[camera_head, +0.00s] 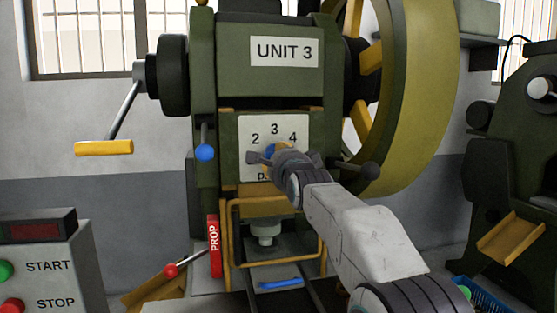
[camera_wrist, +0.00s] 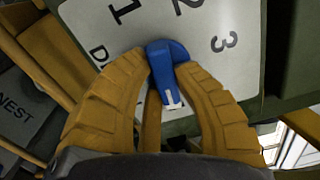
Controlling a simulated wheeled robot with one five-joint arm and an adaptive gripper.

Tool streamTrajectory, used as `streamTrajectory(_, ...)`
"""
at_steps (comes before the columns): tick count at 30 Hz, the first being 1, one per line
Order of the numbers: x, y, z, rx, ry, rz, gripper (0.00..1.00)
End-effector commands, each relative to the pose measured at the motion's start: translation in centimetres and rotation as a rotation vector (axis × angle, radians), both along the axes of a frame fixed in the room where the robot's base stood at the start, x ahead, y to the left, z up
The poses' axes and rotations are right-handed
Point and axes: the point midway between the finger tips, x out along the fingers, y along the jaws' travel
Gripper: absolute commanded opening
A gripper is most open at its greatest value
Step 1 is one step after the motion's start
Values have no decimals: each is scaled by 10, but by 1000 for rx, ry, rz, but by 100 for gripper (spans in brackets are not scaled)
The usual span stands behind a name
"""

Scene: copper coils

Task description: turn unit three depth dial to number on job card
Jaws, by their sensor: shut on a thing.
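The unit three press (camera_head: 230,70) stands in front of me with a white UNIT 3 label. Its white dial plate (camera_head: 250,128) shows 2, 3 and 4 in the head view. In the wrist view the plate (camera_wrist: 98,22) appears turned, with 1, 2 and 3 visible. My gripper (camera_wrist: 168,72) has its yellow fingers shut on the blue dial knob (camera_wrist: 166,52). A white mark shows on the knob between the fingers. In the head view my gripper (camera_head: 268,158) covers most of the knob and the plate's lower part. The number the knob points to is unclear. No job card is identifiable.
A blue-tipped lever (camera_head: 204,152) is left of the plate, and a black ball handle (camera_head: 370,171) is right. A yellow guard frame (camera_head: 322,235) and red PROP bar (camera_head: 214,246) lie below. A START/STOP box (camera_head: 55,265) stands at left; another machine (camera_head: 520,130) at right.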

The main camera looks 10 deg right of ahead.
Motion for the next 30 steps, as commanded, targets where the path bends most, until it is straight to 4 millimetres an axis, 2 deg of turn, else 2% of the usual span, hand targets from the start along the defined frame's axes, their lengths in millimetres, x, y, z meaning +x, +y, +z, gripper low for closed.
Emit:
streamTrajectory(20, 0, 0, 2, 51, -5, 0, 0)
streamTrajectory(21, 0, 0, 2, 51, -5, 0, 30)
streamTrajectory(28, 0, 0, 1, 51, -2, 1, 50)
streamTrajectory(30, 0, 0, 1, 51, -2, 0, 53)
